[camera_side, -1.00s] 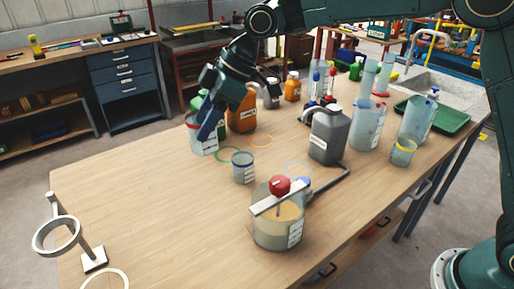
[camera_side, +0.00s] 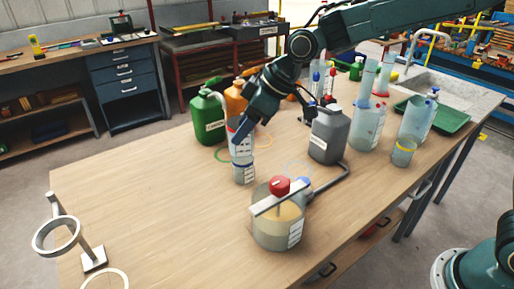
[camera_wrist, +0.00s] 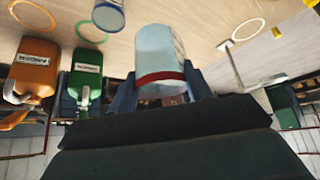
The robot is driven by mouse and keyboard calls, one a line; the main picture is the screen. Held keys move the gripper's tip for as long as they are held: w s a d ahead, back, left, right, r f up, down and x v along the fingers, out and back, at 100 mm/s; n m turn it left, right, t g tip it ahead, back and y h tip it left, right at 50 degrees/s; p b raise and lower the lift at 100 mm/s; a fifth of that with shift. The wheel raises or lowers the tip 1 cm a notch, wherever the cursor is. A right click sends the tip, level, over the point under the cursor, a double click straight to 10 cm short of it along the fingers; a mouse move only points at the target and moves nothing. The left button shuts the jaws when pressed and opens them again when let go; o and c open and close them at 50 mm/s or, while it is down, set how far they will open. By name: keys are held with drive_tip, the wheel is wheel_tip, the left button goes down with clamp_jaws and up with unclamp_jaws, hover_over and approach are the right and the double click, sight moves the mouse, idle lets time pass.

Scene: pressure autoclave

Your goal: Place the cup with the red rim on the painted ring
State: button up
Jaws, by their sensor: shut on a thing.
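The cup with the red rim (camera_wrist: 160,78) is clear with a pale body. My gripper (camera_side: 240,128) is shut on it, with a finger on either side in the wrist view. In the side view the cup (camera_side: 240,148) hangs above the table, just behind the blue-rimmed cup (camera_side: 244,174), which hides its lower part. An orange ring (camera_wrist: 35,12) shows in the wrist view.
A green can (camera_side: 208,120) and an orange can (camera_side: 234,100) stand behind my gripper. A grey can (camera_side: 327,135) stands to the right, a red-knobbed pot (camera_side: 277,225) in front. A ring stand (camera_side: 92,258) is at front left. The table's left-middle is clear.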

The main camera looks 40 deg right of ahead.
drive_tip(key=s+d+f+m+t+h, duration=0.1)
drive_tip(key=s+d+f+m, duration=0.3)
drive_tip(key=d, duration=0.5)
drive_tip(key=s+d+f+m+h, duration=0.3)
drive_tip(key=s+d+f+m, duration=0.1)
drive_tip(key=s+d, duration=0.5)
drive_tip(key=shift+s+d+m+t+h, duration=0.3)
drive_tip(key=shift+d+m+t, duration=0.15)
drive_tip(key=shift+d, duration=0.3)
drive_tip(key=shift+w+f, duration=0.15)
drive_tip(key=w+f, duration=0.2)
drive_tip(key=w, duration=0.1)
drive_tip(key=w+f, duration=0.1)
drive_tip(key=w, duration=0.3)
drive_tip(key=w+f, duration=0.2)
drive_tip(key=w, duration=0.1)
drive_tip(key=shift+w+f, duration=0.3)
drive_tip(key=shift+w, duration=0.05)
drive_tip(key=shift+w+f, duration=0.45)
drive_tip(key=shift+w, duration=0.4)
drive_tip(key=shift+x, duration=0.95)
drive_tip(key=shift+w, duration=0.2)
